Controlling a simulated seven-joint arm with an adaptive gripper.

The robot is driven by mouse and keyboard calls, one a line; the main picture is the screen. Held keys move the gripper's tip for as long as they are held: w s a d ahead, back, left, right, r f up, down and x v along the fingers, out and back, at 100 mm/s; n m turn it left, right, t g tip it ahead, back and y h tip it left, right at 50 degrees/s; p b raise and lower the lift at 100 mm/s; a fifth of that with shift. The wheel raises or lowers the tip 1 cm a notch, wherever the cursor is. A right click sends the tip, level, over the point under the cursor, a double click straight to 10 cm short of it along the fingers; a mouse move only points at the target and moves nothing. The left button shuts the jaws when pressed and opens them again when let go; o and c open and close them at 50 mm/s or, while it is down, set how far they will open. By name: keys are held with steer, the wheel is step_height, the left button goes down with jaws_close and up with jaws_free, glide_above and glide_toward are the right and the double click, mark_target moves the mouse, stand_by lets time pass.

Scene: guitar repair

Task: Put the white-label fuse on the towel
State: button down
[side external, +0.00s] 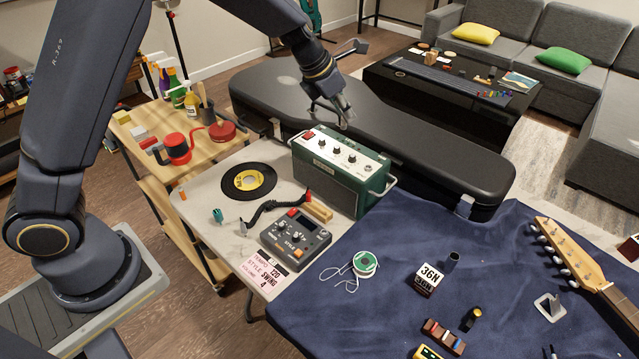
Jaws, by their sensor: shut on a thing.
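My gripper (341,116) is in the air above the green amplifier (342,178), near the black guitar case. Its fingers are closed together on something small. The held thing is too small and too hidden by the fingers to identify. I cannot make out a white-label fuse anywhere else in view. The dark blue cloth (360,318), which looks like the towel, is spread over the right part of the worktable. My gripper is well above it and back from it.
A pedal unit (296,236) and a black record (249,181) occupy the pale table. The guitar case (420,140) stands behind.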

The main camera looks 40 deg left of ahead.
steer(key=s+d+m+h, duration=0.1)
steer(key=s+d, duration=0.4)
steer(key=d, duration=0.3)
steer(key=s+d+m, duration=0.1)
steer(key=s+d, duration=0.4)
steer(key=d, duration=0.3)
step_height(320, 180, down, 12)
steer(key=shift+g, duration=0.3)
steer(key=w+d+f, duration=0.1)
steer(key=w+f, duration=0.2)
steer(key=w, duration=0.1)
steer(key=w+d+f, duration=0.2)
steer(key=w+f, duration=0.1)
steer(key=w, duration=0.1)
steer(key=w+d+f, duration=0.2)
steer(key=w+f, duration=0.1)
steer(key=w, duration=0.1)
steer(key=shift+w+d+f, duration=0.15)
steer(key=shift+w+f, duration=0.05)
steer(key=shift+w, duration=0.05)
steer(key=shift+w+f, duration=0.15)
steer(key=shift+f, duration=1.5)
steer(key=c, duration=1.2)
jaws_free()
steer(key=shift+f, duration=0.15)
